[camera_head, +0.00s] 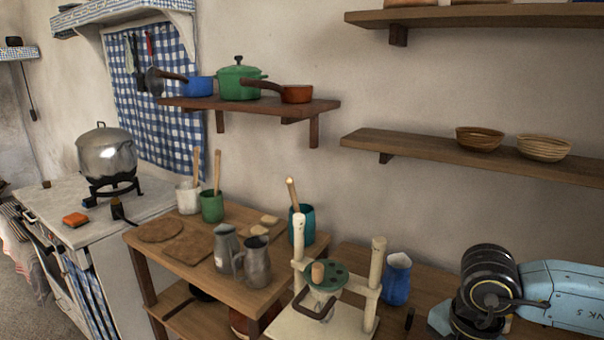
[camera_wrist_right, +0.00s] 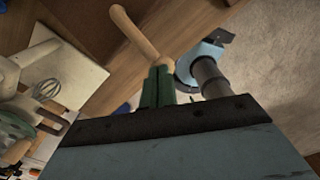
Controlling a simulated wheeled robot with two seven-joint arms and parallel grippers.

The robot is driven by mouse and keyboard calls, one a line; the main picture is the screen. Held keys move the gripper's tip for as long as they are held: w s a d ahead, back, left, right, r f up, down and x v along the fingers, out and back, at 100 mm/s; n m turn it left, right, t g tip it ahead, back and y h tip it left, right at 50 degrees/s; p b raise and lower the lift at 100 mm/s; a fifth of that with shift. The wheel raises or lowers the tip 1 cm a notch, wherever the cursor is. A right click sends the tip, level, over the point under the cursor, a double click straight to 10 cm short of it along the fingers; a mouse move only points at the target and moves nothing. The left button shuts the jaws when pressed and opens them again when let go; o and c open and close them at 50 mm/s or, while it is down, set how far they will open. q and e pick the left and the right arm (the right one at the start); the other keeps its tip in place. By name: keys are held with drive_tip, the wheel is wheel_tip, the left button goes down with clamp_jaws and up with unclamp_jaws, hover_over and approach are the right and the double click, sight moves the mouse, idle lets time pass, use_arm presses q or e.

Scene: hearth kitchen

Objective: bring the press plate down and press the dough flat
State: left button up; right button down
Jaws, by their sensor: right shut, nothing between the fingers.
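The press (camera_head: 325,322) stands at the bottom centre of the head view, a cream frame with two upright posts. Its round green press plate (camera_head: 338,283) sits between the posts, with a wooden knob on top and a dark curved handle in front. Part of the press shows at the left edge of the right wrist view, with the green plate (camera_wrist_right: 14,128). I cannot make out dough under the plate. My right gripper (camera_wrist_right: 159,72) is shut, apart from the press and to its right. A tan curved rod (camera_wrist_right: 136,34) shows beyond the fingertips. My left gripper is not in view.
A blue jug (camera_head: 397,280) stands right of the press, between it and my right arm. Two metal jugs (camera_head: 257,262) and a teal utensil pot (camera_head: 303,224) stand left and behind. Flat brown boards lie on the worktop (camera_head: 230,288). Shelves line the wall above.

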drive_tip(key=shift+s+a+f+b, duration=0.2)
drive_tip(key=shift+s+f+b, duration=0.1)
drive_tip(key=shift+f+b, duration=0.45)
drive_tip(key=shift+s+a+f+b, duration=0.2)
drive_tip(key=shift+s+f+b, duration=0.05)
drive_tip(key=shift+f+b, duration=0.5)
idle(1.2)
drive_tip(key=shift+s+a+f+b, duration=0.15)
drive_tip(key=shift+s+f+b, duration=0.05)
drive_tip(key=shift+f+b, duration=0.75)
drive_tip(key=shift+s+a+f+b, duration=0.1)
drive_tip(key=shift+s+f+b, duration=0.1)
drive_tip(key=shift+f+b, duration=0.7)
idle(1.4)
drive_tip(key=shift+r, duration=0.15)
idle(0.6)
drive_tip(key=shift+r+p, duration=2.6)
drive_tip(key=shift+r, duration=1.4)
drive_tip(key=shift+f, duration=0.1)
